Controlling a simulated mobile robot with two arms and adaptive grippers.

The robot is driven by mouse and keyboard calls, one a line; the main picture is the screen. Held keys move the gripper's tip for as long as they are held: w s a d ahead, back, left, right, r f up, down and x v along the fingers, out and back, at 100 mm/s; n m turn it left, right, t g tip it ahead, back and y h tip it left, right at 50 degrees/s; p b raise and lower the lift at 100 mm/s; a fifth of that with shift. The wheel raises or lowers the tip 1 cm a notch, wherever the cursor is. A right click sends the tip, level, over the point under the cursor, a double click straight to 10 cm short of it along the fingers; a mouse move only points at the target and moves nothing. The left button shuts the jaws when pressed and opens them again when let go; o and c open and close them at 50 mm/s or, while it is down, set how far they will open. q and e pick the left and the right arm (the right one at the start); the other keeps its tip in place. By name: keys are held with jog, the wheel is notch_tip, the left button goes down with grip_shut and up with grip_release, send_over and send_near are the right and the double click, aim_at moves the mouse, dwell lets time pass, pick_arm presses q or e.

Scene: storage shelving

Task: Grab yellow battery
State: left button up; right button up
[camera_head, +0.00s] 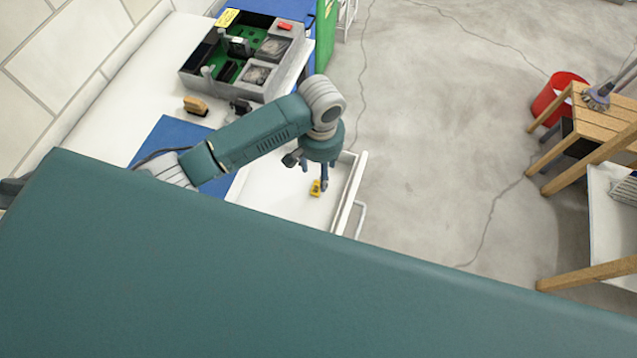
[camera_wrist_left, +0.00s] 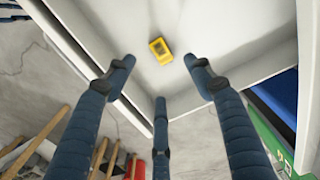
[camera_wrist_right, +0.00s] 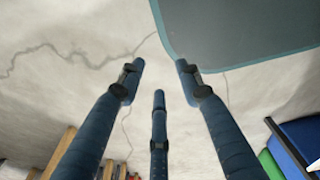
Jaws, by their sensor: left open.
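A small yellow battery (camera_head: 315,188) lies in a white open drawer (camera_head: 285,205) in the head view. It also shows in the left wrist view (camera_wrist_left: 160,50), on the drawer floor, just beyond the fingertips. My left gripper (camera_head: 314,178) hangs over the drawer, pointing down, right by the battery. Its blue fingers (camera_wrist_left: 162,82) are spread open with nothing between them, and I see no contact with the battery. My right gripper (camera_wrist_right: 160,85) shows only in its own wrist view. Its fingers are spread and empty, above bare floor.
A grey box with green boards (camera_head: 240,60) stands on the white worktop, with a brown-handled brush (camera_head: 195,106) and a blue mat (camera_head: 165,140) near it. The drawer's front wall and handle (camera_head: 360,220) edge the floor. A red bucket (camera_head: 560,95) and wooden stool (camera_head: 605,115) stand right.

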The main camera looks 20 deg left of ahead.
aim_at(319, 188)
pick_arm(q)
notch_tip(319, 188, down, 3)
jog(key=shift+f, duration=0.35)
jog(key=f, duration=0.3)
jog(key=shift+s+f, duration=0.25)
jog(key=shift+f, duration=0.55)
pick_arm(e)
jog(key=shift+s+d+r, duration=0.1)
jog(key=shift+s+d, duration=0.1)
jog(key=shift+s, duration=0.25)
jog(key=shift+s+d+r, duration=0.1)
jog(key=shift+s+d, duration=0.1)
jog(key=shift+s, duration=0.2)
pick_arm(q)
jog(key=c, duration=1.2)
pick_arm(e)
jog(key=shift+s, duration=0.55)
